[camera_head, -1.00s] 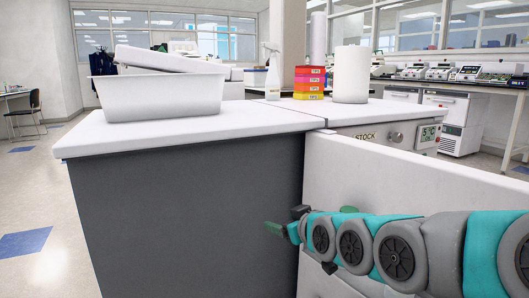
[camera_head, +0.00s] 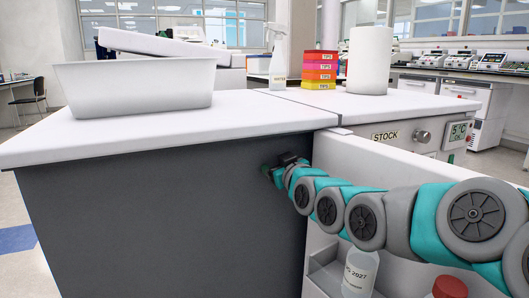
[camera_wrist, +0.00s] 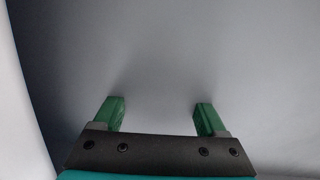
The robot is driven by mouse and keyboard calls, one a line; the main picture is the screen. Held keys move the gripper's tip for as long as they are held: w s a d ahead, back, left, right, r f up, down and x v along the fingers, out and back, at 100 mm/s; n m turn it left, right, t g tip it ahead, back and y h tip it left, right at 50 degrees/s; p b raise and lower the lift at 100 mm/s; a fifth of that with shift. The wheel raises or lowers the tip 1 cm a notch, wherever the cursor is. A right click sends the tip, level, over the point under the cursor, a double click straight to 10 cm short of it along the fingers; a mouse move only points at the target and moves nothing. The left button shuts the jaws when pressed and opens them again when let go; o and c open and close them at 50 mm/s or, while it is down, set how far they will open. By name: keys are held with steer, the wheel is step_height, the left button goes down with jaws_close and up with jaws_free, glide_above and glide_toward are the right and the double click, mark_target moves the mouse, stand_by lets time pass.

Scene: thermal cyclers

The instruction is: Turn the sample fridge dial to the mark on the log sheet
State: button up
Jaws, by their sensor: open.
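A fridge front labelled STOCK (camera_head: 386,136) carries a round metallic dial (camera_head: 422,136) and a small display (camera_head: 458,130) reading about 5 °C. The dial's pointer is too small to read. I see no fridge labelled sample and no log sheet. My gripper (camera_head: 273,170) is left of the dial and below the counter top, by the dark grey side panel (camera_head: 150,220). In the wrist view my gripper (camera_wrist: 160,115) is open and empty, its green fingers apart before a plain grey surface.
A white fridge door (camera_head: 365,165) stands open beside my arm; its shelf holds a white bottle (camera_head: 358,272) and a red-capped one (camera_head: 450,287). On the counter (camera_head: 200,130) are a white tub (camera_head: 135,88), tip boxes (camera_head: 319,70), a spray bottle (camera_head: 279,60) and a paper roll (camera_head: 369,60).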

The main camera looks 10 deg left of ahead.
mark_target(263, 151)
steer(key=shift+x, duration=2.3)
steer(key=shift+c, duration=0.3)
jaws_close()
